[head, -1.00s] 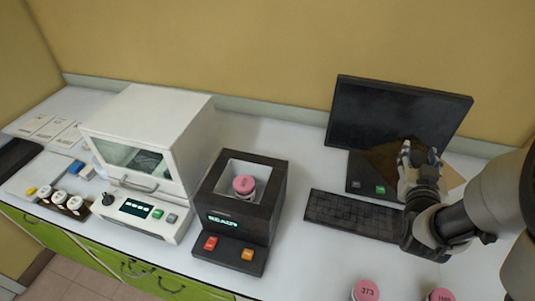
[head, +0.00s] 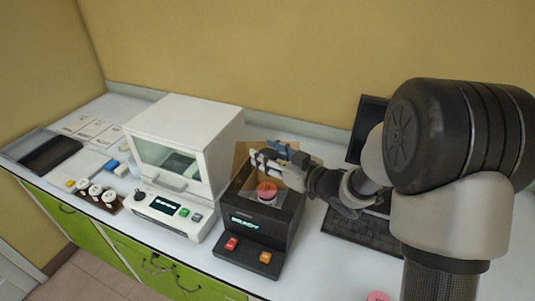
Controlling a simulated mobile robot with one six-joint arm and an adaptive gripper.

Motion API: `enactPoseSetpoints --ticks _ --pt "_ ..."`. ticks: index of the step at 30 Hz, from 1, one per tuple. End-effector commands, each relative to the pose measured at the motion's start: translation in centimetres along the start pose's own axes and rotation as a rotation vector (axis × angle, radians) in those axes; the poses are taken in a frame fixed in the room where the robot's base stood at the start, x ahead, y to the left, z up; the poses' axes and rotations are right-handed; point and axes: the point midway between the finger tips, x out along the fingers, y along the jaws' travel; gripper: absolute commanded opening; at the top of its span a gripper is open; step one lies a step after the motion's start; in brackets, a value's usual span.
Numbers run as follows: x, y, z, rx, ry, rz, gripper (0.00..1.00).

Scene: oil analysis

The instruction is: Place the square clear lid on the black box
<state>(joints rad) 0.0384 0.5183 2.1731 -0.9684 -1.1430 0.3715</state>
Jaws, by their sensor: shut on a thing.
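The black box (head: 262,238) stands on the white bench with its top open, a lit display and a red and an orange button on its front. A jar with a pink cap (head: 267,190) sits inside it. The square clear lid (head: 243,156) looks brownish and see-through. My gripper (head: 266,160) is shut on the lid and holds it over the back part of the black box. The fingers and wrist hide part of the lid and the box's back right rim. I cannot tell whether the lid touches the box.
A white instrument (head: 200,125) with a glass door stands close to the left of the box. A monitor (head: 368,120) and a keyboard (head: 362,235) are to the right, partly behind my arm. Another pink cap (head: 378,296) shows at the bottom edge.

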Motion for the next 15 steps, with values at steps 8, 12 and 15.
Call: enactPoseSetpoints --ticks 8,12,15 --pt "0.3 -0.1 1.5 -0.002 0.002 -0.007 0.0" --pt "0.5 -0.1 3.0 -0.001 0.002 -0.006 0.0" --pt "0.7 -0.1 4.1 -0.001 0.002 -0.006 0.0"
